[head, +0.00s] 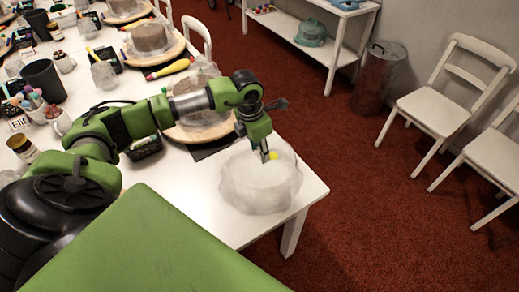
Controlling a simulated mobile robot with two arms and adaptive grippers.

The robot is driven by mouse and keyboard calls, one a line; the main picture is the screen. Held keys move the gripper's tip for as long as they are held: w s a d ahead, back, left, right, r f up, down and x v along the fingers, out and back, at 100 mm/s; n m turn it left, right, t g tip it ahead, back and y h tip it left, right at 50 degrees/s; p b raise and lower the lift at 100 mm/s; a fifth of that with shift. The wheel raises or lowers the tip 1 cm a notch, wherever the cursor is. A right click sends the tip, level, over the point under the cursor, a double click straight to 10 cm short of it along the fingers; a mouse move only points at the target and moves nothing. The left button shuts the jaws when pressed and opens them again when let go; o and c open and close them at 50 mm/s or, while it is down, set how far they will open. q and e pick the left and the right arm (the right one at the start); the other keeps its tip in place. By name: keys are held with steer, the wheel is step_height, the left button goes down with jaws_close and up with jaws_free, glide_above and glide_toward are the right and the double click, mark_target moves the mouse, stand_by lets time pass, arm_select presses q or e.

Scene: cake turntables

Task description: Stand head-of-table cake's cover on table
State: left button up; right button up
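I cannot tell whether the cover's rim touches the tabletop. Behind my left arm, a cake on a round wooden turntable (185,132) stands at this end of the table, partly hidden by the arm. My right gripper is not in view.
More cakes on turntables, such as one with a brown cake (148,38), line the table. Cups, jars and a dark tumbler (44,80) crowd its left side. White chairs (450,90), a bin (380,75) and a shelf (318,40) stand across the red carpet.

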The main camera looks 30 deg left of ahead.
arm_select(q)
steer(key=shift+r, duration=0.45)
step_height(320, 180, up, 11)
steer(key=s+b, duration=0.1)
steer(key=b, duration=0.2)
steer(key=shift+s+a+r, duration=0.15)
steer(key=shift+s+a, duration=0.15)
steer(key=shift+s, duration=0.05)
